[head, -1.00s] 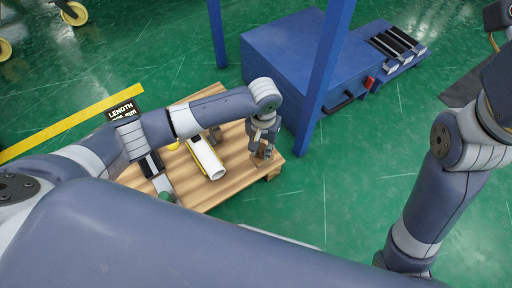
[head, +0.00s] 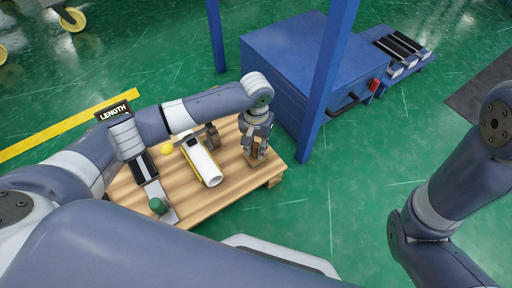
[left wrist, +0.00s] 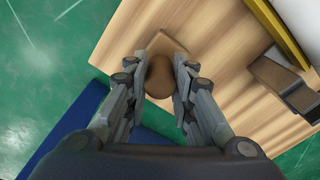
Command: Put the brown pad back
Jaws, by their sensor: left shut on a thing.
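The brown pad (left wrist: 160,77) is between the fingers of my left gripper (left wrist: 160,85), which is shut on its rounded brown part. A flat, lighter wooden piece (left wrist: 158,46) shows just beyond it; I cannot tell whether it belongs to the pad. In the head view, my left gripper (head: 257,143) points down over the right end of the wooden pallet (head: 222,193), with the pad (head: 256,159) low at its fingertips. I cannot tell whether the pad touches the pallet. My right gripper is out of view; only the right arm shows.
A white roll (head: 202,162) with a yellow strip lies left of the gripper. Another brown block (left wrist: 282,80) stands beside it. A blue post (head: 325,85) and blue cabinet (head: 285,60) stand close behind.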

